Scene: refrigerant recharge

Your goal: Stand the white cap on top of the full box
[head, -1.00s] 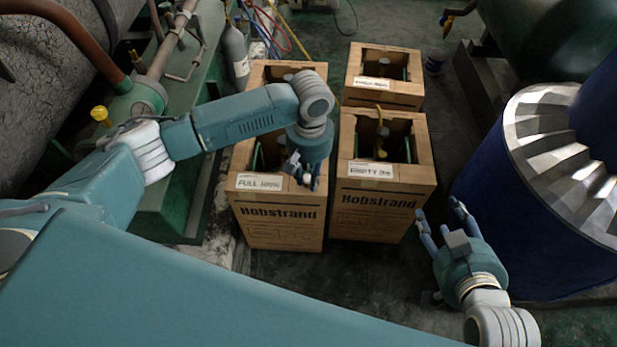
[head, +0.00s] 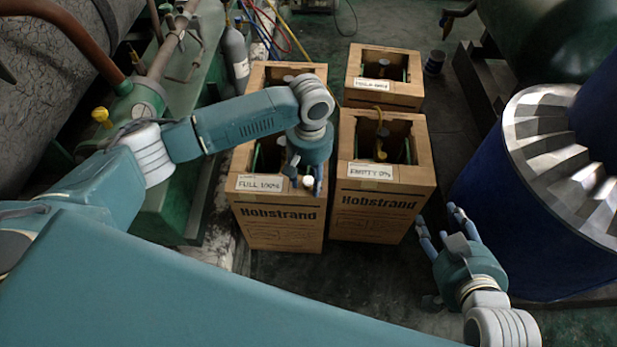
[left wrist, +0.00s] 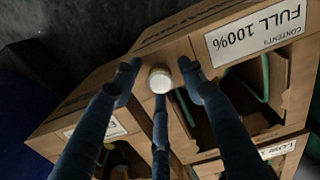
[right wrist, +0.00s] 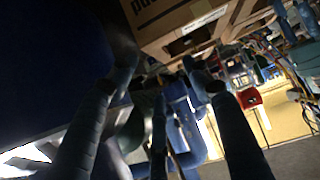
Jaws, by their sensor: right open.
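The full box (head: 280,222) is a brown carton labelled "FULL 100%" (head: 259,183), left in the front row. The small round white cap (head: 308,183) is at its front top edge, right of the label. In the left wrist view the white cap (left wrist: 160,80) shows between my fingers, its round top facing the camera, seemingly on the box rim. My left gripper (head: 305,184) points down over that edge. Its fingers (left wrist: 159,82) are spread around the cap, with gaps at both sides. My right gripper (head: 441,222) is open and empty, right of the boxes.
The "EMPTY 0%" box (head: 383,218) stands close to the right of the full box. Another carton (head: 384,95) stands behind it. Green machinery (head: 165,205) lies along the left. A large blue drum (head: 520,230) stands at the right, near my right gripper.

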